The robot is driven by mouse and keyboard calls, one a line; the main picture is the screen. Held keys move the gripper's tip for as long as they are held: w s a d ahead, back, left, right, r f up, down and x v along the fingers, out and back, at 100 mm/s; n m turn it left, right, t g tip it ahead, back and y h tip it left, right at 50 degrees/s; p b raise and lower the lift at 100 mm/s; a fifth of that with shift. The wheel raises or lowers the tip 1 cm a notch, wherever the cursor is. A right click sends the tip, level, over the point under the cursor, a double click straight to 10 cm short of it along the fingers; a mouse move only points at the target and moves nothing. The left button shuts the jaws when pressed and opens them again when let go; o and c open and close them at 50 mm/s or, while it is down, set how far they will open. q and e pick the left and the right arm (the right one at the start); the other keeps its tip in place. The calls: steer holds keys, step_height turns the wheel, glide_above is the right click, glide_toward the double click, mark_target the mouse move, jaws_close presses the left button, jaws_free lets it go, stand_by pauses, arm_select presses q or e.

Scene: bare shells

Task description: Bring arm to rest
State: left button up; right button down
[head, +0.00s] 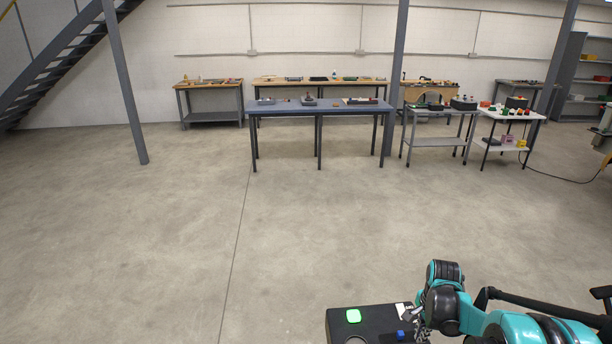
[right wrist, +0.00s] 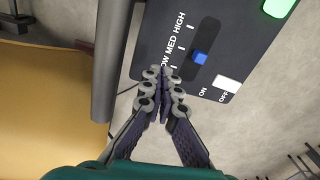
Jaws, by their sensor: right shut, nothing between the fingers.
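My right gripper (head: 418,322) is at the bottom right of the head view, at the right side of a dark control box (head: 372,316). In the right wrist view the shut, empty fingertips (right wrist: 163,74) are in front of the box face (right wrist: 165,30), near its LOW lettering. Whether they touch it I cannot tell. The box has a blue slider knob (right wrist: 200,57) level with the MED mark, a white switch (right wrist: 227,84) by ON and OFF, and a bright green square (head: 353,316). My left gripper is not in view.
A grey post (right wrist: 112,60) and a tan surface (right wrist: 50,110) are left of the fingers in the right wrist view. Open concrete floor (head: 180,230) fills the middle of the head view. A blue-topped table (head: 335,109) and several benches stand far back.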

steer(key=s+a+r+n+t, duration=0.5)
steer(key=s+a+r+n, duration=0.6)
steer(key=s+r, duration=0.25)
steer(key=s+a+n+t, duration=0.2)
steer(key=s+a+n, duration=0.1)
steer(key=s+n, duration=0.2)
arm_select(q)
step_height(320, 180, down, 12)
steer(key=b, duration=1.2)
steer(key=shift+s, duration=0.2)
arm_select(e)
step_height(320, 180, down, 12)
